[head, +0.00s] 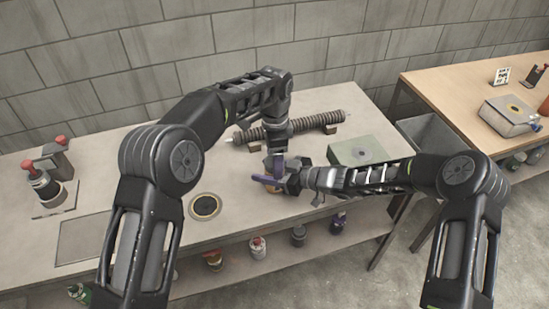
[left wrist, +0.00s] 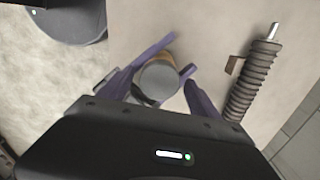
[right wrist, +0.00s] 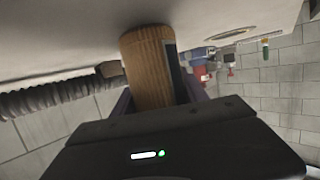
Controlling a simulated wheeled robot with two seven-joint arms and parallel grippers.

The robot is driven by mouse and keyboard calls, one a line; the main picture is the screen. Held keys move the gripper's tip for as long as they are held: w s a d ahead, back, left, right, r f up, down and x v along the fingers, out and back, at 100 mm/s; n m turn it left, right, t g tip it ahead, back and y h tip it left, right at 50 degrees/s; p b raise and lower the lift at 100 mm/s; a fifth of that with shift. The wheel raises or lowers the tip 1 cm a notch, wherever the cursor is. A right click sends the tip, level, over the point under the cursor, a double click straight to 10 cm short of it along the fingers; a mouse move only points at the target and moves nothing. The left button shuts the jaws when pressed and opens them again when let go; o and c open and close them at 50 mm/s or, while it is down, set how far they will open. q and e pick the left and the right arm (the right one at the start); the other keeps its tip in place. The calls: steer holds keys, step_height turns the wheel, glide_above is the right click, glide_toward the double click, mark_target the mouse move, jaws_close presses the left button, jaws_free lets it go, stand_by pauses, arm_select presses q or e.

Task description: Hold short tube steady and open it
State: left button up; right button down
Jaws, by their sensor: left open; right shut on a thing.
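The short tube (head: 271,190) stands on the bench, mostly hidden by my grippers in the head view. In the right wrist view its tan, ribbed body (right wrist: 148,62) has a dark strip on one side. In the left wrist view its round grey cap (left wrist: 157,82) shows from above. My right gripper (head: 268,182) comes in from the right and is shut on the tube body. My left gripper (head: 275,165) points down over the tube and is open. In the left wrist view its purple fingers (left wrist: 160,78) lie on either side of the cap; I cannot tell whether they touch it.
A long ribbed rod (head: 290,128) lies on brackets behind the tube. A grey-green box (head: 357,150) sits to the right and a dark round pad (head: 205,207) to the left. A grey bin (head: 430,135) is beyond the bench's right edge.

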arm_select(q)
steer(key=shift+r, duration=2.3)
steer(key=shift+c, duration=0.2)
steer(key=shift+s+d+r, duration=0.1)
steer(key=shift+d, duration=0.2)
steer(key=shift+d+r, duration=0.1)
steer(key=shift+r, duration=0.45)
steer(key=shift+w+a+r+m, duration=0.15)
steer(key=shift+r+m, duration=0.2)
steer(key=shift+r, duration=0.1)
steer(key=shift+w+a+r+m, duration=0.1)
steer(key=shift+a+r+m, duration=0.05)
steer(key=shift+r+m, duration=0.25)
steer(key=shift+a+r+m, duration=0.25)
steer(key=shift+s+d+m, duration=0.15)
steer(key=shift+m, duration=0.45)
